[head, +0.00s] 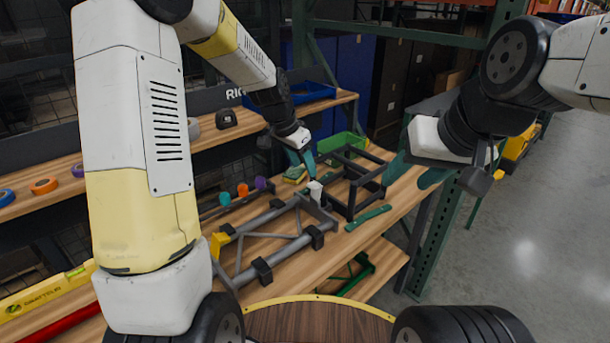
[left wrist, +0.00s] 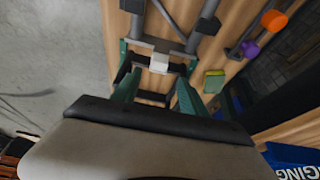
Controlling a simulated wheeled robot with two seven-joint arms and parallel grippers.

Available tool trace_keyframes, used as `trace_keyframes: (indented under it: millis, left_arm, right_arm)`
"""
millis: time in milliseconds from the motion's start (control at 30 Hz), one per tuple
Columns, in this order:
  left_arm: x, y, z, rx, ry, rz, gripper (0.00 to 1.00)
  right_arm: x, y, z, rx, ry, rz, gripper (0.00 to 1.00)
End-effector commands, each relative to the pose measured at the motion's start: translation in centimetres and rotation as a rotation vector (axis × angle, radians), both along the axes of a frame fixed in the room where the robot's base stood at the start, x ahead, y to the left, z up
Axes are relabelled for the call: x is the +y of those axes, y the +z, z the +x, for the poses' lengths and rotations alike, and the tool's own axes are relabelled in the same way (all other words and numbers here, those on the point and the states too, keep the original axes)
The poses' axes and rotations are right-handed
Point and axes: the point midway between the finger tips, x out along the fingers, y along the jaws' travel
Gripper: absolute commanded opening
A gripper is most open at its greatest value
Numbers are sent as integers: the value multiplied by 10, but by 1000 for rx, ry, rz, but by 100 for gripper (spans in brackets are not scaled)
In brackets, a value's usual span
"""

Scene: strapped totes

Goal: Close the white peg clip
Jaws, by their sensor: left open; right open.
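The white peg clip (head: 315,188) is a small white block at the far end of a grey tubular frame (head: 292,250) on the wooden bench. It also shows in the left wrist view (left wrist: 159,62), just beyond the fingertips and between them. Whether its flap is raised or down is too small to tell. My left gripper (head: 301,163) is open and empty, with teal fingers pointing down behind and above the clip; its fingers also show in the left wrist view (left wrist: 157,78). My right gripper (head: 412,172) is open and empty, off to the right near the bench edge.
A black open frame (head: 352,205) stands right of the clip. Orange (head: 243,190) and purple (head: 261,183) knobs are left. A green strip (head: 368,218) lies near the front edge.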

Motion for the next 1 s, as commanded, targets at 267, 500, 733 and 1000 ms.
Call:
trace_keyframes:
  millis: [267, 500, 733, 1000]
  left_arm:
    - [-10, -29, 7, -11, -21, 5, 51]
    - [-19, -62, 17, -11, -19, 4, 51]
    - [-22, -71, 21, -13, -18, 3, 51]
    - [-22, -71, 21, -14, -17, 4, 35]
  right_arm:
    - [0, 0, 0, 0, 0, 0, 49]
    - [0, 0, 0, 0, 0, 0, 49]
    - [0, 0, 0, 0, 0, 0, 49]
    - [0, 0, 0, 0, 0, 0, 49]
